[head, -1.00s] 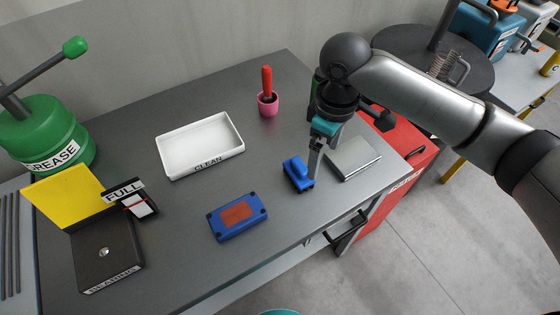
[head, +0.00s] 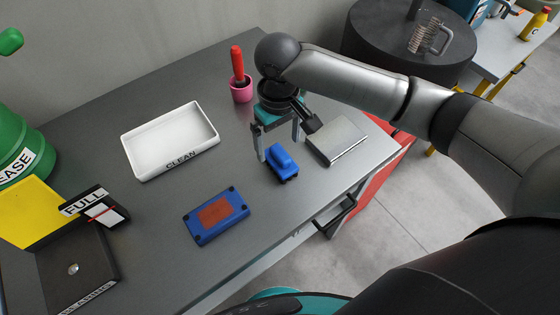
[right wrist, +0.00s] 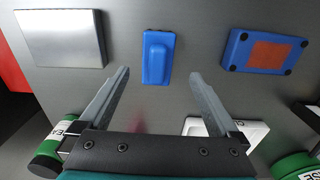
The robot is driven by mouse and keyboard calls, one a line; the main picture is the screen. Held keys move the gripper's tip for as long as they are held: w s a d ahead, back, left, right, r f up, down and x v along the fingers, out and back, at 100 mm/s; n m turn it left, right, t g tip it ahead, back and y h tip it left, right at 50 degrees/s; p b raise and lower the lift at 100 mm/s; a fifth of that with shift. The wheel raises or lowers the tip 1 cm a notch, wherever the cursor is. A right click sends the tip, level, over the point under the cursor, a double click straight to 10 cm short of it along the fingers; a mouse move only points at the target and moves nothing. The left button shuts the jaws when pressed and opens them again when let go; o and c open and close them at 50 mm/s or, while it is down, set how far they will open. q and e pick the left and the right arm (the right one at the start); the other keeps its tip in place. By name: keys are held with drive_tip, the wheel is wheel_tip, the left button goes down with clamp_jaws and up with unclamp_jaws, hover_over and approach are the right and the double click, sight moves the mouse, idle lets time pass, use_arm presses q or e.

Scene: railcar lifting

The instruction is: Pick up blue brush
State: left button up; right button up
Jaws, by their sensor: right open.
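The blue brush (head: 283,163) is a small block with a raised grip, lying on the grey workbench near its front edge. My right gripper (head: 278,151) is open and stands over the bench just behind the brush. In the right wrist view the brush (right wrist: 158,57) lies just beyond the open fingertips (right wrist: 159,74), roughly centred between them. Nothing is between the fingers. My left gripper is not in view.
A silver-topped block (head: 336,140) lies right of the brush. A blue box with an orange-brown top (head: 216,215) lies to its left. A white CLEAN tray (head: 170,141), a pink cup holding a red-handled tool (head: 241,92) and a FULL-marked device (head: 95,205) also stand on the bench.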

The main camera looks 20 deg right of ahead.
sight(280, 153)
drive_tip(key=shift+w+d+f+b, duration=0.1)
drive_tip(key=shift+f+b, duration=0.2)
drive_tip(key=shift+f, duration=1.25)
drive_tip(key=shift+d+f+b, duration=0.1)
drive_tip(key=shift+f+b, duration=0.15)
drive_tip(key=shift+f, duration=1.3)
drive_tip(key=shift+c, duration=0.2)
drive_tip(key=shift+r, duration=0.1)
clamp_jaws()
